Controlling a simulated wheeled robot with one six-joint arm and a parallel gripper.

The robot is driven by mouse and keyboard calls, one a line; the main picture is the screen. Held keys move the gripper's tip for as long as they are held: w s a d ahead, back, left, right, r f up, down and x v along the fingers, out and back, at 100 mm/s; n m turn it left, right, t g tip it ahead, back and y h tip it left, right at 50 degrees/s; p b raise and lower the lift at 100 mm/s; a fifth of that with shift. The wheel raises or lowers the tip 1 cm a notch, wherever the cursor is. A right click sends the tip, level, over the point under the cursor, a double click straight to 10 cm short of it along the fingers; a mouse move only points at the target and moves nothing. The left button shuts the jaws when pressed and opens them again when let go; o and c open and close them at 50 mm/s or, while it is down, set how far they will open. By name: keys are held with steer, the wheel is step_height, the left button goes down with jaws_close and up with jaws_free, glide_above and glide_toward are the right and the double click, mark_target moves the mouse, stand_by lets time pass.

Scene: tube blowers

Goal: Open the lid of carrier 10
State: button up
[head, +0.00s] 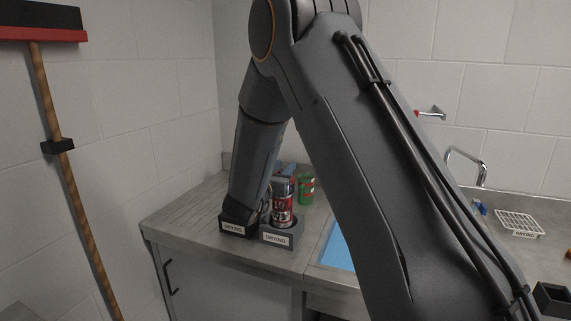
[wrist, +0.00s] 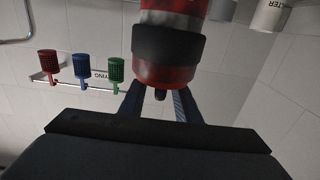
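A red carrier (head: 282,212) with white lettering that looks like 10 stands upright in a grey block labelled DRYING (head: 284,236). In the wrist view, a red carrier (wrist: 172,73) with a broad black band fills the upper middle, a small dark knob at its end. My gripper (wrist: 158,98) has its two blue-grey fingers spread on either side of that knob. I see a gap between them, though the carrier partly covers the tips. In the head view my arm comes down just left of the carrier; its fingers are mostly hidden.
A second DRYING block (head: 237,228) stands left, close by my arm. A green container (head: 306,189) stands behind right. A blue surface (head: 338,250) lies right of the blocks. A white wire rack (head: 519,222) and a tap (head: 468,160) are farther right.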

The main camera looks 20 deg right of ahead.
steer(key=shift+x, duration=0.8)
jaws_close()
